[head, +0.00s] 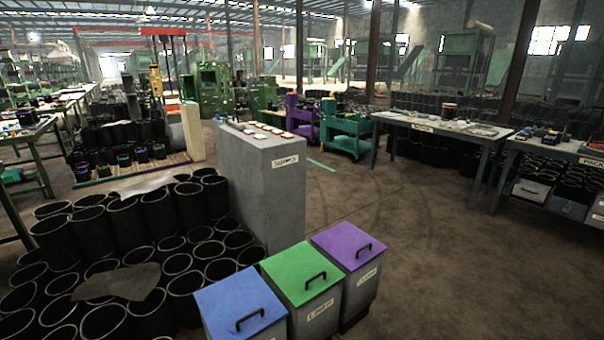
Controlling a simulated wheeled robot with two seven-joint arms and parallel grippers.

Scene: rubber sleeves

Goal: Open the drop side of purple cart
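The purple cart (301,115) stands in the middle distance, left of and partly behind a green cart. It is small in the head view, and its lower part is partly hidden by the grey block in front. I cannot tell how its drop side stands. Neither of my grippers shows in the head view.
A grey block (262,190) labelled on its side stands ahead, with black rubber sleeves (130,225) to its left. Blue, green and purple lidded bins (306,270) stand close in front. A green cart (347,130) and a long table (440,126) stand beyond. Brown floor (420,240) at right is clear.

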